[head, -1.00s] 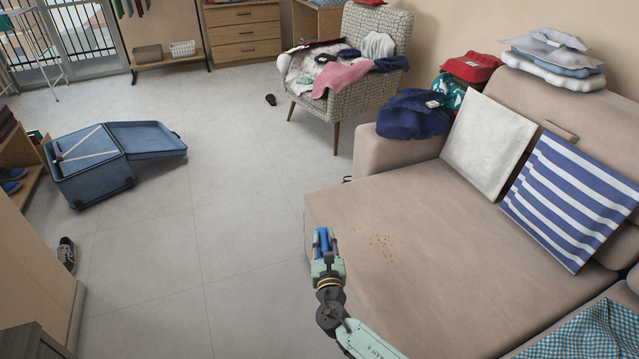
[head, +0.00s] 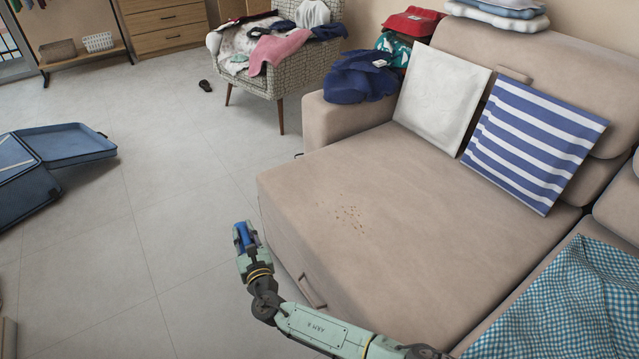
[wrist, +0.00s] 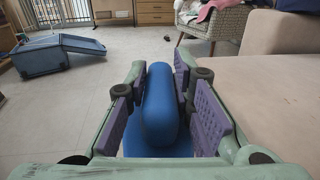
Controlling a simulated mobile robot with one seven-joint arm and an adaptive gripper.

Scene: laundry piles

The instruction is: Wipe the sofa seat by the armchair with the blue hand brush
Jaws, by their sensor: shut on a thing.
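My gripper (head: 243,240) is shut on the blue hand brush (head: 245,236). In the wrist view the brush's rounded blue handle (wrist: 160,105) sits between the purple finger pads, with a wider blue part below it. The bristles are hidden. The gripper is beside the left edge of the beige sofa seat (head: 400,200), over the floor and apart from the seat. A patch of small brown crumbs (head: 349,217) lies on that seat. The patterned armchair (head: 284,78), heaped with clothes, stands beyond the sofa's far arm.
A white cushion (head: 442,98) and a blue-striped cushion (head: 533,140) lean on the backrest. Dark blue cloth (head: 358,77) lies on the sofa arm. A checked blanket (head: 560,305) covers the near right seat. An open blue suitcase (head: 65,146) lies on the floor at left.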

